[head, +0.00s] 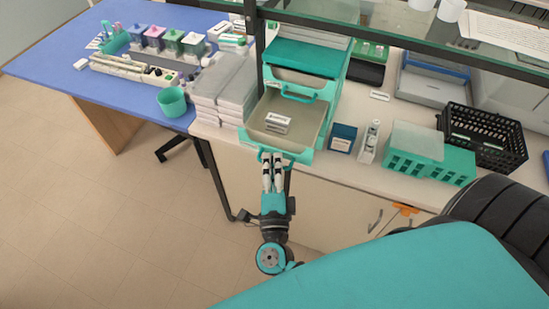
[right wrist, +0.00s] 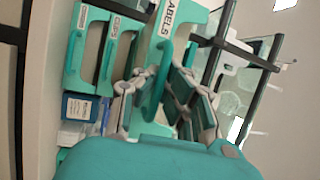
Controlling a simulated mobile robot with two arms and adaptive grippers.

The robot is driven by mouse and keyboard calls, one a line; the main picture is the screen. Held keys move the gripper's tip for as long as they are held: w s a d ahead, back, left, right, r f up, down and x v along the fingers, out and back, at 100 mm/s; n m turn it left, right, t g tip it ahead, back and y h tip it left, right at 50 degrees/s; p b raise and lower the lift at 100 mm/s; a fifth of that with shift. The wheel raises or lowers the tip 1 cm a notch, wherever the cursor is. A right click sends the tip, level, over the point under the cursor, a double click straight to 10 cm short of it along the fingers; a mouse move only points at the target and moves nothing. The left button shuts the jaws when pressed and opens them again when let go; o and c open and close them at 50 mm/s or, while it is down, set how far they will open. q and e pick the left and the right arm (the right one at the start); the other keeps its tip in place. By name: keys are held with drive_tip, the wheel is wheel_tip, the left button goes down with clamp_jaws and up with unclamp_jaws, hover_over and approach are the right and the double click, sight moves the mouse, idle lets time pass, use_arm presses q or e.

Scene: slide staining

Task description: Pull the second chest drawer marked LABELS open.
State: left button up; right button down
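The chest (head: 308,57) stands on the bench with teal-fronted drawers. Its second drawer (head: 313,128) is pulled well out, with a small white item (head: 277,122) inside. In the right wrist view the drawer front (right wrist: 183,18) reads LABELS, turned sideways. My right gripper (head: 271,158) is at this front. In the right wrist view its fingers (right wrist: 160,75) lie on both sides of the teal handle (right wrist: 154,95) and appear closed on it. The contact is partly hidden. My left gripper is out of view.
The top drawer handle (head: 300,96) sits above the open drawer. A lower drawer (right wrist: 117,50) looks shut. Stacked grey boxes (head: 222,88) stand left of the chest, a dark blue box (head: 343,137) right. The floor (head: 130,215) in front is clear.

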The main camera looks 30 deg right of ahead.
drive_tip(key=shift+f, duration=0.15)
drive_tip(key=c, duration=1.4)
unclamp_jaws()
drive_tip(key=v, duration=1.2)
